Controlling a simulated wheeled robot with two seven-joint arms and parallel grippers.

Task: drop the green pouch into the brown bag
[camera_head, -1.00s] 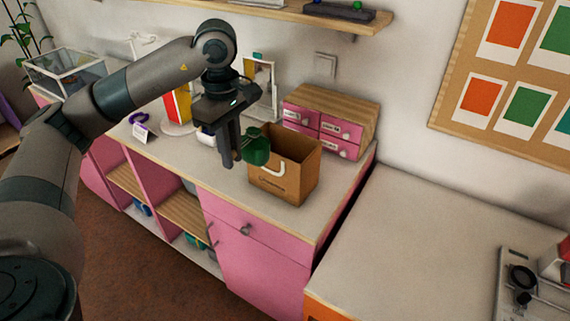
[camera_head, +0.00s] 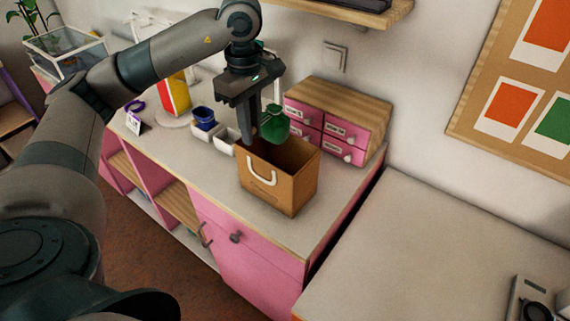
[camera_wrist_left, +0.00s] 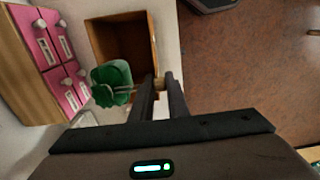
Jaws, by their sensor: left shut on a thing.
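The green pouch (camera_head: 273,121) hangs from my left gripper (camera_head: 262,132), whose fingers are shut on it. In the head view the pouch is over the open mouth of the brown bag (camera_head: 277,184), at its back rim. The bag stands upright on the counter with a white handle on its front. In the left wrist view the pouch (camera_wrist_left: 112,82) shows beside the fingers (camera_wrist_left: 158,84), in front of the bag's opening (camera_wrist_left: 122,38). The bag looks empty where its inside shows. My right gripper is not in view.
A pink drawer box (camera_head: 337,118) with a wooden top stands just behind the bag. Blue and white small containers (camera_head: 204,118) stand to its left. A wall shelf (camera_head: 345,12) is above. The counter at right (camera_head: 430,245) is mostly clear.

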